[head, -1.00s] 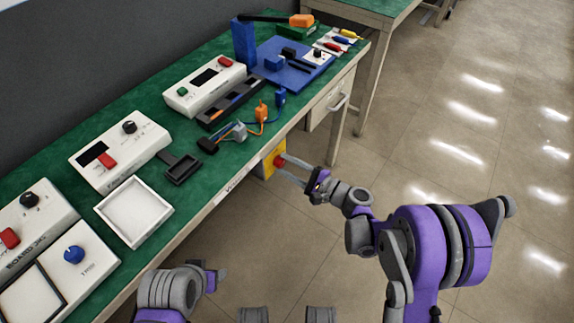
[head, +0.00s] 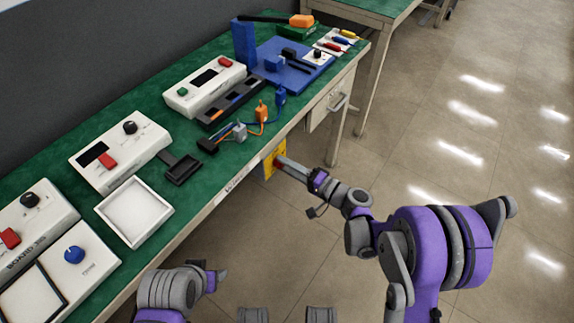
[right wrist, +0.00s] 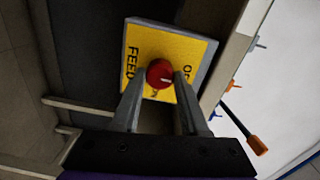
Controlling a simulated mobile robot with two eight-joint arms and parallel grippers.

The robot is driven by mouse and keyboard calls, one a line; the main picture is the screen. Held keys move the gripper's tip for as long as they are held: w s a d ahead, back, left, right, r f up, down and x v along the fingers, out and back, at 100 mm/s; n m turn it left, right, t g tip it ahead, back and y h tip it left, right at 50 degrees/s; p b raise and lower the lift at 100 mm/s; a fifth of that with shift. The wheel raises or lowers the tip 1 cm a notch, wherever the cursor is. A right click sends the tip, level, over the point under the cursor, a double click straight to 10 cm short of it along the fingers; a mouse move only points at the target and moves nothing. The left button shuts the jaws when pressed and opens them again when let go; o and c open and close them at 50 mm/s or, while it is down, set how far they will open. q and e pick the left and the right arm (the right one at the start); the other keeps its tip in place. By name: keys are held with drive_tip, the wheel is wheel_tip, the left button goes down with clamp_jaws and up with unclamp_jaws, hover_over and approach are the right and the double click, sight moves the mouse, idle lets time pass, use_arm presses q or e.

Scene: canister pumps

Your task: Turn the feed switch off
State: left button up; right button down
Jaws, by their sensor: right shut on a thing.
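The feed switch is a yellow plate (right wrist: 187,50) with a round red knob (right wrist: 160,74) that has a short white mark. In the right wrist view the plate is turned sideways, with FEED on the left and partly hidden OFF lettering on the right. In the head view the plate (head: 268,165) is on the bench's front, below the top. My right gripper (right wrist: 160,78) is shut on the red knob, one finger on each side; in the head view it (head: 281,162) hides most of the knob. My left gripper (head: 218,277) is low in front of the bench, away from the switch.
The green bench top (head: 110,122) holds white instrument boxes, a white tray (head: 133,214), plugs with cables (head: 262,113) and a blue board (head: 298,70). A drawer (head: 330,101) is right of the switch. The floor on the right is clear.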

drive_tip(key=shift+n, duration=0.3)
drive_tip(key=shift+c, duration=2.1)
unclamp_jaws()
drive_tip(key=p+v, duration=0.1)
drive_tip(key=v, duration=1)
